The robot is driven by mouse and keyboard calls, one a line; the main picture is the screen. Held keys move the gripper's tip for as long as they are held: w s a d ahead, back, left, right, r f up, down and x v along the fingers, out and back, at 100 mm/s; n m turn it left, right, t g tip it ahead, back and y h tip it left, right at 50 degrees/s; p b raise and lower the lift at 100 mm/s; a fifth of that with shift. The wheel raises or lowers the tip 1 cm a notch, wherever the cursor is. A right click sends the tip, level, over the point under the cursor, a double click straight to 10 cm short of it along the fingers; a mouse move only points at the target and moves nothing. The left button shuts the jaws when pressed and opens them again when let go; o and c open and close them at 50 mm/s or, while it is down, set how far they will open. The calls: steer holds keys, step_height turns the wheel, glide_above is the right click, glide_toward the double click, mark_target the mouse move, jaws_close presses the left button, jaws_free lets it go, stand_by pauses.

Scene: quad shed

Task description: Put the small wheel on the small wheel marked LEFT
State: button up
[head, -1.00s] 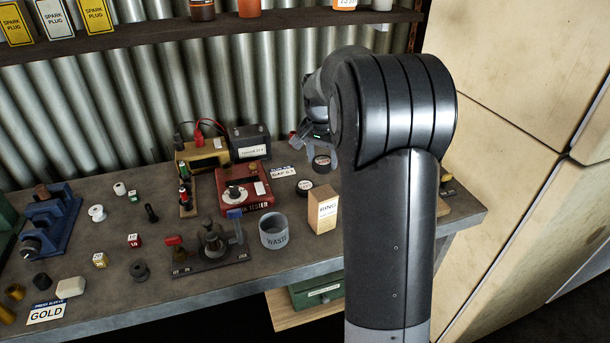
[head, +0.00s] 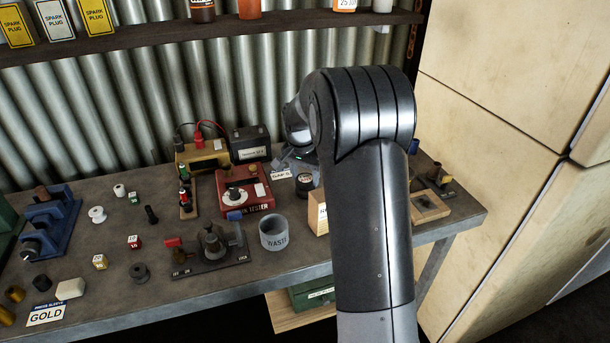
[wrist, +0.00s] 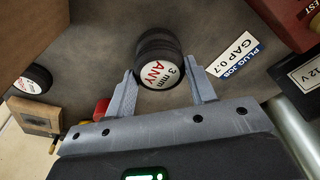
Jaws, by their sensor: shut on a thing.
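My gripper (wrist: 160,70) is shut on a small black wheel (wrist: 160,72) whose white face reads "3 mm ANY" in the wrist view. Another dark round wheel (wrist: 157,36) shows right behind it, partly covered. I cannot tell whether the two touch. In the head view the stacked-looking dark wheels (head: 304,180) are just below my gripper, left of my arm. A further black wheel (wrist: 33,79) with a white face lies at the left of the wrist view. No LEFT marking is readable.
A "GAP 0.7" card (wrist: 232,57) lies close beside the wheels. The red tester (head: 243,190), the waste cup (head: 274,233) and a box (head: 317,219) stand near. A 12 V battery (wrist: 300,80) is at the right of the wrist view. A wooden tray (head: 428,207) is right of my arm.

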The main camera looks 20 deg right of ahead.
mark_target(302, 181)
steer(key=o, duration=1)
steer(key=shift+f, duration=0.1)
step_height(302, 181, up, 11)
steer(key=s+a, duration=0.1)
steer(key=s+a+r+n+t, duration=0.1)
steer(key=s+a+r+n, duration=0.15)
steer(key=s+r, duration=0.5)
steer(key=s+a+f+n+t, duration=0.1)
steer(key=s+n, duration=0.1)
steer(key=s, duration=0.7)
steer(key=s+a+f+n+t, duration=0.1)
steer(key=s+a+n, duration=0.1)
steer(key=s, duration=0.7)
steer(key=s+a+f+n+t+y, duration=0.1)
steer(key=s+a+n, duration=0.1)
steer(key=s, duration=0.7)
steer(key=shift+a+f+n, duration=0.2)
steer(key=shift+f+n, duration=0.05)
steer(key=shift+f, duration=0.1)
